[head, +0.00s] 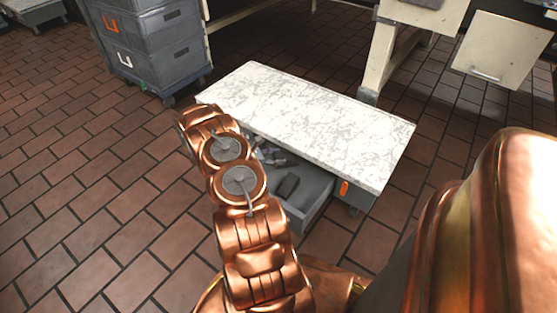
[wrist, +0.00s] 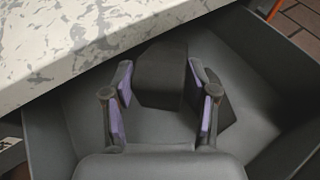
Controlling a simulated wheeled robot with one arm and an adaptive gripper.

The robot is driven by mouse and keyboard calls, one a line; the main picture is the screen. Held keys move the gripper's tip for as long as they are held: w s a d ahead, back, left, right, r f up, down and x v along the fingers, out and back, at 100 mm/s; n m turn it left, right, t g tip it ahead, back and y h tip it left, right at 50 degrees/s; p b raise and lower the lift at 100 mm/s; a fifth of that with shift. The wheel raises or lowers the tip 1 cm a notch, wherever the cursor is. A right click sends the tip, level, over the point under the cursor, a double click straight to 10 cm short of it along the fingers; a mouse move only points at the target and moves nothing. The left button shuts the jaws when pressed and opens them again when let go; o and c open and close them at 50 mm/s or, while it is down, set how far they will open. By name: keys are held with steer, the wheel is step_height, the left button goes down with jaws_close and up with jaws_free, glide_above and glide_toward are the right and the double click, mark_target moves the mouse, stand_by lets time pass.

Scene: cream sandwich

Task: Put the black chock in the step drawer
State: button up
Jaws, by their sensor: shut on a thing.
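The black chock (wrist: 162,75) shows in the wrist view between the fingers of my gripper (wrist: 161,85), which is shut on it. Behind it is the grey inside of the open step drawer (wrist: 255,90). In the head view, the drawer (head: 312,207) sticks out from under the marble-topped step (head: 310,115). My gripper (head: 272,157) is low over the drawer, and the dark chock (head: 288,186) shows just in front of it. I cannot tell whether the chock touches the drawer floor.
The step's top overhangs the drawer close to my gripper. Grey stacked crates (head: 150,50) stand on wheels at the back left. A cream table frame (head: 380,50) is behind. The brick-tiled floor at left is clear.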

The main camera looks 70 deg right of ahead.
steer(key=shift+s+d+f+b, duration=0.3)
steer(key=shift+s+f, duration=0.05)
steer(key=shift+f, duration=0.15)
steer(key=shift+w+f, duration=0.1)
steer(key=shift+f+b, duration=0.3)
steer(key=shift+f, duration=0.35)
steer(key=o, duration=1.4)
